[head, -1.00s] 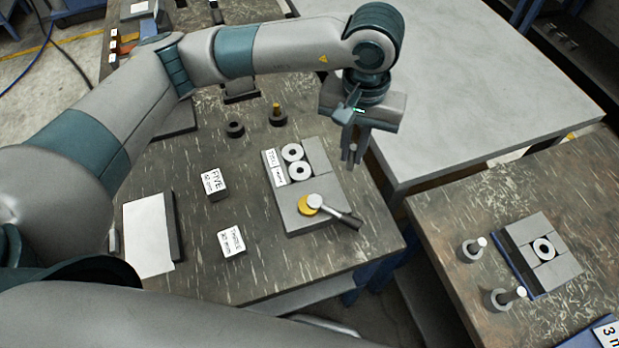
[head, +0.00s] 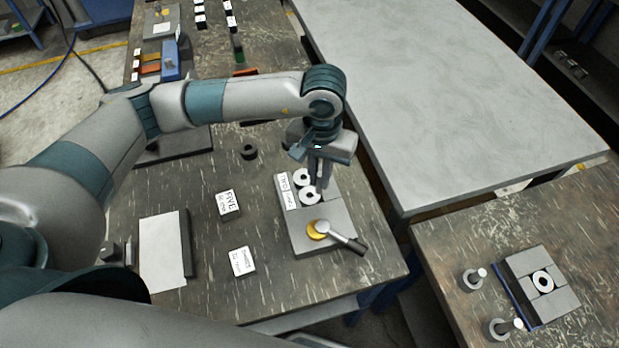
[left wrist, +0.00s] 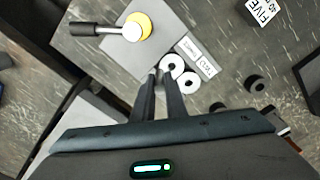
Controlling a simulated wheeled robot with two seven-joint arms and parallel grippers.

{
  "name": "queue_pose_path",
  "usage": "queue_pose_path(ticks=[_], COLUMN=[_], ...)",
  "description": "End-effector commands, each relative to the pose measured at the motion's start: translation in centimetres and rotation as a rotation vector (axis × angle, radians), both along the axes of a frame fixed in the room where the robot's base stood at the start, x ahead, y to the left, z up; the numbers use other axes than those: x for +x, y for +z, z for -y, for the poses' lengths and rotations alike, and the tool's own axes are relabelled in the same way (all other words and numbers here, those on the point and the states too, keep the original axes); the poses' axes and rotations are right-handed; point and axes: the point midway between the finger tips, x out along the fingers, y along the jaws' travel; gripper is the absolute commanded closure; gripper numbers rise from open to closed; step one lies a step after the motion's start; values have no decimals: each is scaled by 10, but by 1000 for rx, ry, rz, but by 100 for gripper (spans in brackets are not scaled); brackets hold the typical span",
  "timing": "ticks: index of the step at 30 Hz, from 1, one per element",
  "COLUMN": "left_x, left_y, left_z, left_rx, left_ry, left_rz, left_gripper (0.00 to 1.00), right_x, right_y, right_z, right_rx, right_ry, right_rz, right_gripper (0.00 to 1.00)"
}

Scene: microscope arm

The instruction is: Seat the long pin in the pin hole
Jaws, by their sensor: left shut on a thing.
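My left gripper (head: 319,183) is shut on a slim grey pin, which I take for the long pin; only a little of it shows between the fingertips. It also shows in the left wrist view (left wrist: 160,90). The gripper is over the far end of a grey block (head: 332,217) on the near table. Two white ringed holes, the upper ring (head: 301,177) and the lower ring (head: 309,195), lie beside the fingertips, with white labels (head: 285,190) too small to read surely. I cannot tell whether the pin touches a hole. My right gripper is out of view.
A dark-handled lever (head: 342,238) with a yellow disc lies on the block's near end. Label blocks (head: 228,205), (head: 242,262), a dark ring (head: 249,152) and a white sheet (head: 163,250) are to the left. A side table at right holds another ringed block (head: 518,262) and two pins.

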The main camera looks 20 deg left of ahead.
Motion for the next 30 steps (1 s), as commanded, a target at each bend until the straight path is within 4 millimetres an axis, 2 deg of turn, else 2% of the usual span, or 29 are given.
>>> queue_pose_path(ticks=[3,7,20,30], left_x=[3,5,5,5], left_y=[-7,-14,-19,-53], left_z=[-16,-24,-25,-25], left_rx=[0,0,-1,-1], left_ry=[3,0,0,1], left_rz=[-2,-1,-1,-1], left_gripper=[100,100,100,100], right_x=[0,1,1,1], right_y=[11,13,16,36], right_z=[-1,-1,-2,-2], right_rx=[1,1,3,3], right_ry=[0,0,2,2], right_rz=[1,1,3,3], right_gripper=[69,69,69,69])
